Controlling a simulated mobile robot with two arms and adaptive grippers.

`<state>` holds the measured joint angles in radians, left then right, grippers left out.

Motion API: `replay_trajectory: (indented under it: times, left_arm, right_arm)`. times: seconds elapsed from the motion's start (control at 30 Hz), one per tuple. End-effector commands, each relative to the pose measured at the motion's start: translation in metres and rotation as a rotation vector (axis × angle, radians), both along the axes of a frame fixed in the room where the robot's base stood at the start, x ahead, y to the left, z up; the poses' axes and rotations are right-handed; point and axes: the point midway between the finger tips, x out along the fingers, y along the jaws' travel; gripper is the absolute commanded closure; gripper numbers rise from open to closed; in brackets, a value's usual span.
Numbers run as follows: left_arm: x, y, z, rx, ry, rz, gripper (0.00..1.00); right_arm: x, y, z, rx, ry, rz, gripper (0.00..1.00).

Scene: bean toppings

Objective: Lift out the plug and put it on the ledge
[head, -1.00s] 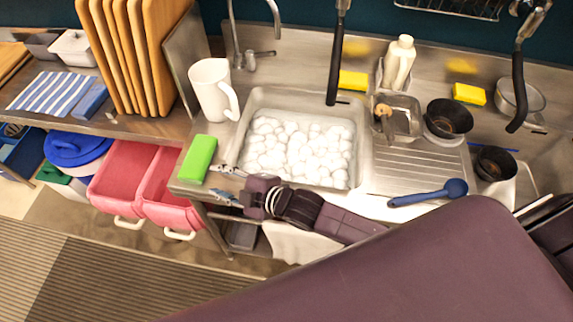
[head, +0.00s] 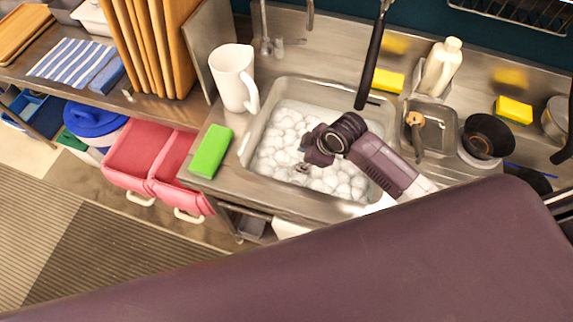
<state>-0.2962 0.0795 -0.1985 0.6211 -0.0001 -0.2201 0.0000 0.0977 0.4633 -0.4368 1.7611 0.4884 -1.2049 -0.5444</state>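The sink (head: 256,122) is a steel basin filled with white foam (head: 275,142). No plug can be made out; the foam and my arm cover much of the basin. My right gripper (head: 302,168) is over the foam near the middle of the sink, pointing down and to the left. Its fingers are small and partly hidden by its wrist, so I cannot tell if they are open or hold anything. A steel ledge (head: 232,190) runs along the left and front of the sink. My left gripper is not in view.
A green sponge (head: 211,151) lies on the ledge left of the sink. A white pitcher (head: 231,78) stands behind it. A tap (head: 266,43) is behind the sink. A small steel tray (head: 436,136), white bottle (head: 440,68) and black bowl (head: 487,137) are at the right.

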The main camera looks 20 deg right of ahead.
Motion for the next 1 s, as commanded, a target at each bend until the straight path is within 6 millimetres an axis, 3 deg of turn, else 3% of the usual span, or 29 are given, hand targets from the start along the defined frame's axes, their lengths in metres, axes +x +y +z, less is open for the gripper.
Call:
replay_trajectory:
  times: [0.13,0.47,0.73,1.0]
  left_arm:
    - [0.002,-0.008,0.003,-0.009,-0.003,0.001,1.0]
    - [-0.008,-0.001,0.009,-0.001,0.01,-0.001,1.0]
    - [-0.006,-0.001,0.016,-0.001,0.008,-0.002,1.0]
    - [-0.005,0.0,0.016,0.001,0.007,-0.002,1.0]
  right_arm:
    - [0.004,0.004,-0.013,0.002,0.005,-0.003,0.64]
    - [0.012,0.012,-0.03,0.003,0.004,-0.001,0.64]
    - [0.023,0.021,-0.057,0.002,0.003,0.0,0.64]
    - [0.026,0.023,-0.066,0.001,0.0,0.001,0.64]
